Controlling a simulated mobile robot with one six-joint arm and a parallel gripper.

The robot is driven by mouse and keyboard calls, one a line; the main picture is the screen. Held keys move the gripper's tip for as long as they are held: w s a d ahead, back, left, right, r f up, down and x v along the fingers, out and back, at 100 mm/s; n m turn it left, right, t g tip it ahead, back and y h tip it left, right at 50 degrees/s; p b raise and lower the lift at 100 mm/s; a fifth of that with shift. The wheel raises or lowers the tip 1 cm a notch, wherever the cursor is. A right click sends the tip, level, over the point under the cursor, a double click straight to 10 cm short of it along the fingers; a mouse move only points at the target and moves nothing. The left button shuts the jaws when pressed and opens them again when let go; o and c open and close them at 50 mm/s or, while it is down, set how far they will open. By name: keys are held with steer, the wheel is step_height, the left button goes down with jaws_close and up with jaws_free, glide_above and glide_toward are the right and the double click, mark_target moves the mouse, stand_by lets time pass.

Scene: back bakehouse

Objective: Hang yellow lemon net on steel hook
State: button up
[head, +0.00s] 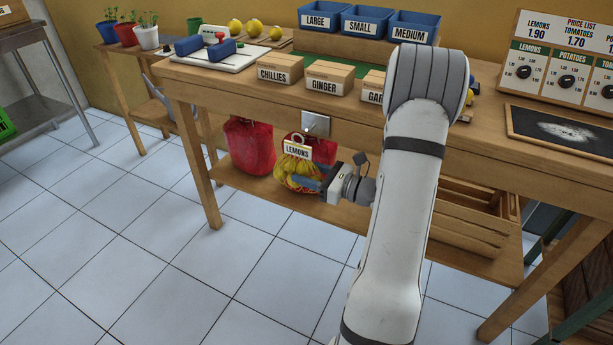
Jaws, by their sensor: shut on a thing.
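The yellow lemon net (290,170) has a white LEMONS tag (298,150) and a pale ring (298,138) at its top. My gripper (306,177) is shut on the lemon net from the right, with its blue fingers across the net. The net is upright, in front of the table's front board. The steel hook (312,129) sits on a grey plate on that board, just right of the ring. The ring is close to the hook in the picture. I cannot tell whether they touch.
A red net (250,147) hangs left of the lemon net, and another red one (323,150) shows partly behind it. A low shelf (260,186) and crate (460,225) lie below. The tiled floor left is clear.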

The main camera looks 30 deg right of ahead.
steer(key=w+d+f, duration=0.1)
steer(key=w+d, duration=0.3)
steer(key=d, duration=0.1)
steer(key=shift+f+b, duration=0.2)
steer(key=shift+b, duration=0.15)
stand_by(0.5)
steer(key=shift+d, duration=0.1)
stand_by(0.5)
steer(key=o, duration=1.4)
steer(key=shift+c, duration=0.2)
steer(key=shift+d, duration=0.1)
steer(key=p+v, duration=0.1)
steer(key=v, duration=0.6)
steer(key=shift+s+d+p, duration=0.15)
steer(key=shift+s+p, duration=0.15)
steer(key=shift+p, duration=0.05)
